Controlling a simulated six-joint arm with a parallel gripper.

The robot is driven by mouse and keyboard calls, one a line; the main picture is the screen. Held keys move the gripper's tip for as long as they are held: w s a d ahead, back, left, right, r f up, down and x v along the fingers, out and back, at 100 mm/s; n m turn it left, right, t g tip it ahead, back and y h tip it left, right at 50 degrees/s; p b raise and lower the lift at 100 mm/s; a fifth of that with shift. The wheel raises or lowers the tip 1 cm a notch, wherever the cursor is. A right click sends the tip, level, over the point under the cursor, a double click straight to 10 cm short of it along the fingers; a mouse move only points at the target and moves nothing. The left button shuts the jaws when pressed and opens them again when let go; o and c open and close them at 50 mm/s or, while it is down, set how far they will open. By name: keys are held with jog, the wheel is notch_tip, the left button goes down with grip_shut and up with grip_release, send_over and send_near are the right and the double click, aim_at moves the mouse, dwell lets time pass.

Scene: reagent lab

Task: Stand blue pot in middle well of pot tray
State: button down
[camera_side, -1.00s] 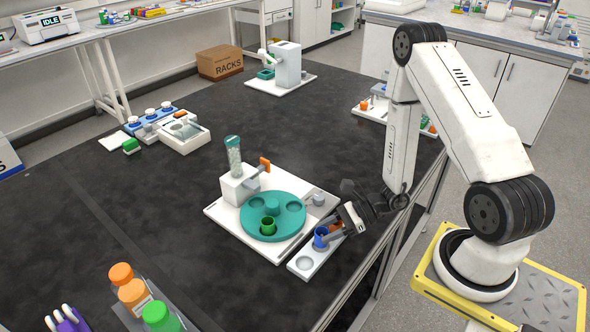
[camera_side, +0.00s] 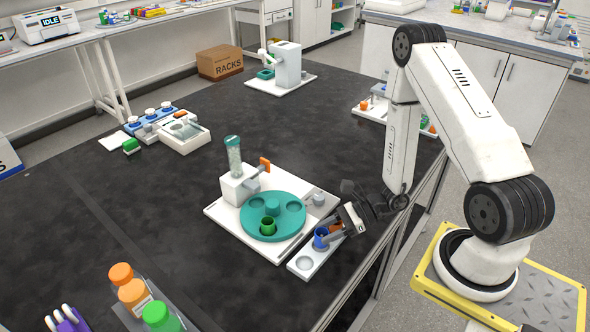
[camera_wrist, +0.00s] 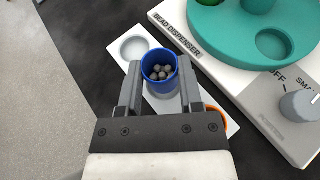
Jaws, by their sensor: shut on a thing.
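The blue pot (camera_side: 320,238) holds several grey beads and is upright between the fingers of my gripper (camera_wrist: 155,88), which is shut on it. It also shows in the wrist view (camera_wrist: 163,88). The white pot tray (camera_side: 325,256) lies under it. The pot is at the middle well, between an empty end well (camera_wrist: 134,48) and an orange pot (camera_wrist: 214,114) at the other end. The pot hides the middle well, so I cannot tell whether its base is fully seated.
The bead dispenser (camera_side: 238,188) stands beside the tray on a white base, with a teal turntable (camera_side: 287,232) holding a green pot (camera_side: 267,225). Orange and green capped bottles (camera_side: 130,292) stand at the front left.

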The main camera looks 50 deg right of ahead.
jog(key=shift+f, duration=0.85)
dwell(1.6)
grip_release()
dwell(0.3)
jog(key=shift+r, duration=3.5)
jog(key=shift+a, duration=0.1)
